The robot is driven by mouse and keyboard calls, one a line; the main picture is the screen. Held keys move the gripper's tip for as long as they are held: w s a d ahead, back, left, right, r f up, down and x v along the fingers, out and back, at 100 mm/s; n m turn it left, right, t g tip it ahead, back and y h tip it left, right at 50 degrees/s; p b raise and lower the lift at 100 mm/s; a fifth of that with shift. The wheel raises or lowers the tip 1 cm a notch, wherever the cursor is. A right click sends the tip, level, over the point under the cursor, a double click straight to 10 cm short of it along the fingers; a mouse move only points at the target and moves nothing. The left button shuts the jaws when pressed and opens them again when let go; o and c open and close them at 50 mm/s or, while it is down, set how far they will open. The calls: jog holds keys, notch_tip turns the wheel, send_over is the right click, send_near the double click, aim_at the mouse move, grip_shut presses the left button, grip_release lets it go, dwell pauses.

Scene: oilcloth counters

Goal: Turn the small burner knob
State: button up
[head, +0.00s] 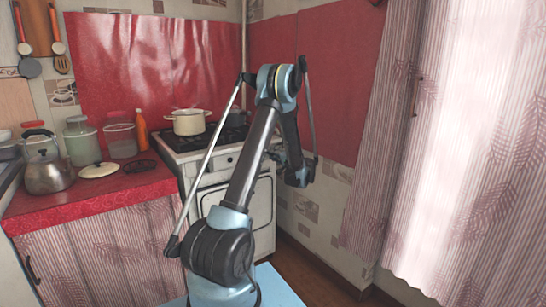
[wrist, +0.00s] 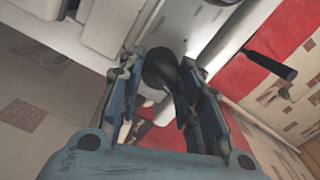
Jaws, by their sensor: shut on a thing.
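The white stove (head: 208,177) stands against the red-covered wall, with small dark knobs along its front panel (head: 229,160). In the wrist view, a dark round knob (wrist: 160,68) sits between the fingers of my gripper (wrist: 163,72), by the stove's white panel (wrist: 200,25). The fingers are shut on the knob from both sides. Part of the knob is hidden by the fingers, and its turn angle cannot be told. In the head view my arm covers the right part of the stove front, and the fingertips do not show clearly.
A cream pot (head: 188,122) stands on the burners. A red counter (head: 90,198) to the left holds a kettle (head: 49,174), jars and an orange bottle (head: 142,129). A dark handle (wrist: 270,65) juts out right of my gripper. Curtains (head: 455,150) hang at the right.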

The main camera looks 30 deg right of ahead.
jog(key=n, duration=0.4)
jog(key=shift+d+n, duration=0.1)
jog(key=shift+n, duration=0.3)
dwell(0.4)
jog(key=o, duration=1.1)
jog(key=shift+c, duration=0.2)
jog(key=s, duration=1.2)
jog(key=shift+d, duration=0.45)
jog(key=shift+w, duration=0.1)
